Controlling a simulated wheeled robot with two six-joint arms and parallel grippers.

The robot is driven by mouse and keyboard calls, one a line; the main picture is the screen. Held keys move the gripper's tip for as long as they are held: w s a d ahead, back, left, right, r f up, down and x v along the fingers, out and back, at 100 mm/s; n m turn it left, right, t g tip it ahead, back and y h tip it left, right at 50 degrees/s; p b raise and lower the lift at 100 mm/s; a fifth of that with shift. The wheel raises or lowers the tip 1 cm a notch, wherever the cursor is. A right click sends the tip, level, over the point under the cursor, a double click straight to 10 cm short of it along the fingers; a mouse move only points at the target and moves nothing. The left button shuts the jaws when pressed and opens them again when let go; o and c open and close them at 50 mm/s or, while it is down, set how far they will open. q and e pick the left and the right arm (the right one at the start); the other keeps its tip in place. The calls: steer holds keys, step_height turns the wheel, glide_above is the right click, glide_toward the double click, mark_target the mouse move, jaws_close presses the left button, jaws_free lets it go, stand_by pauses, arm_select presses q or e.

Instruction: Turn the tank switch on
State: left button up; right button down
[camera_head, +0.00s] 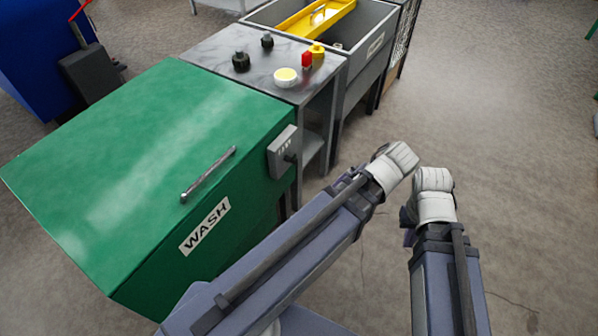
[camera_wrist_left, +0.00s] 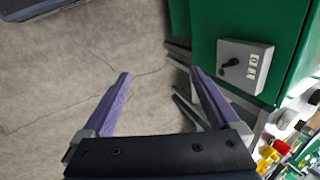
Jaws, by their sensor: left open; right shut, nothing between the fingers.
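The tank switch is a grey box (camera_head: 281,152) on the right side of the green WASH tank (camera_head: 130,130), with a small black lever (camera_head: 291,157) sticking out. In the left wrist view the switch box (camera_wrist_left: 246,66), its black lever (camera_wrist_left: 230,63) and small pale labels are at the upper right. My left gripper (camera_wrist_left: 158,74) is open and empty, with its two purple fingers apart; the switch lies beyond and right of the right finger. My right gripper (camera_head: 407,228) is mostly hidden behind its arm, over the floor well right of the tank. It is shut with nothing held.
A grey table (camera_head: 210,50) with black knobs, a pale yellow round item (camera_head: 286,76) and red and yellow items stands behind the tank. Beyond it is a grey sink (camera_head: 372,50) with a yellow tray. The floor to the right is clear.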

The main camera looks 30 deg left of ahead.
arm_select(q)
steer(key=w+a+f+n+t+y+b, duration=0.1)
steer(key=w+a+f+n+y+b, duration=0.1)
steer(key=w+a+f+y+b, duration=0.5)
steer(key=w+a+f+n+b, duration=0.15)
steer(key=a+f+b, duration=0.25)
steer(key=b, duration=0.7)
steer(key=n+y+b, duration=0.4)
steer(key=y+b, duration=0.2)
steer(key=b, duration=0.7)
glide_toward(294, 162)
steer(key=a, duration=0.1)
steer(key=shift+w+a, duration=0.1)
steer(key=shift+a, duration=0.15)
steer(key=shift+w+a, duration=0.15)
steer(key=shift+a, duration=1.8)
steer(key=shift+w+a, duration=0.15)
steer(key=shift+a, duration=1.8)
steer(key=shift+c, duration=0.2)
steer(key=c, duration=1.3)
